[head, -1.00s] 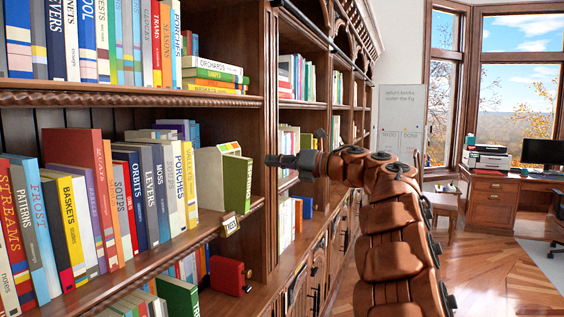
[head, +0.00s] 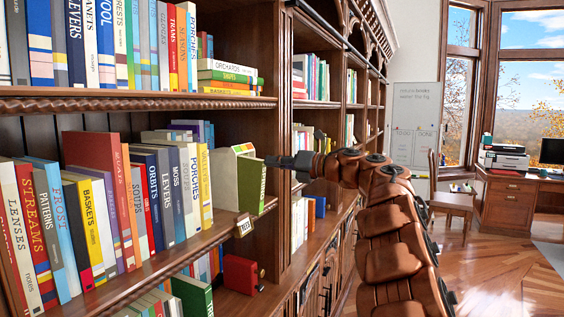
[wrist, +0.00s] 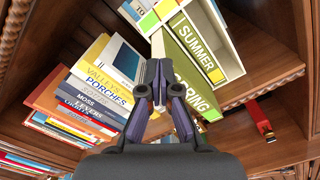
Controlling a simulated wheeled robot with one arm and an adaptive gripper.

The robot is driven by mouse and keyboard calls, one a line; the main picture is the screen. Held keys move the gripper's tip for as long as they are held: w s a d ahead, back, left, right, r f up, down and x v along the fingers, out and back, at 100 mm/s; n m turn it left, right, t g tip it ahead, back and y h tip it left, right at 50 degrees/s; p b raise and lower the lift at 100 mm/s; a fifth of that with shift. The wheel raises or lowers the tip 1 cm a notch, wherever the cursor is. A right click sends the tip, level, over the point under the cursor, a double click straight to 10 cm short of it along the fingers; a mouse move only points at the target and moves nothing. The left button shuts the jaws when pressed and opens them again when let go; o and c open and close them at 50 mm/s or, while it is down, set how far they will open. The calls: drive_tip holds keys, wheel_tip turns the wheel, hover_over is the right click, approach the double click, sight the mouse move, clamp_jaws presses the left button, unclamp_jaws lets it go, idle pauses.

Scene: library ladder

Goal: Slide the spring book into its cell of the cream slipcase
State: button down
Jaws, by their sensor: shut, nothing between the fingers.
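The cream slipcase (head: 222,181) stands on the middle shelf at the right end of the book row; in the wrist view it is at the top (wrist: 232,52). The green spring book (head: 252,186) stands at the slipcase's right side, and its spine (wrist: 188,70) shows part of the word SPRING beside the SUMMER spine (wrist: 197,44). The spring book appears to stick out towards me; how deep it sits is hidden. My gripper (wrist: 157,84) is shut and empty, its fingertips in front of the spring book's left part in the wrist view. I cannot tell whether they touch it.
A row of upright books (head: 130,205) fills the shelf to the left. A small TREES label (head: 243,226) is on the shelf edge. A red box (head: 241,274) with a brass knob stands on the shelf below. Open floor (head: 505,265) lies to the right.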

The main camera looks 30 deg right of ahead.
sight(256, 159)
drive_tip(key=shift+p+x, duration=1.85)
drive_tip(key=shift+x, duration=2.45)
idle(1.1)
idle(0.3)
drive_tip(key=shift+b+v, duration=1)
drive_tip(key=shift+v, duration=0.4)
drive_tip(key=v, duration=1.2)
drive_tip(key=shift+w, duration=0.1)
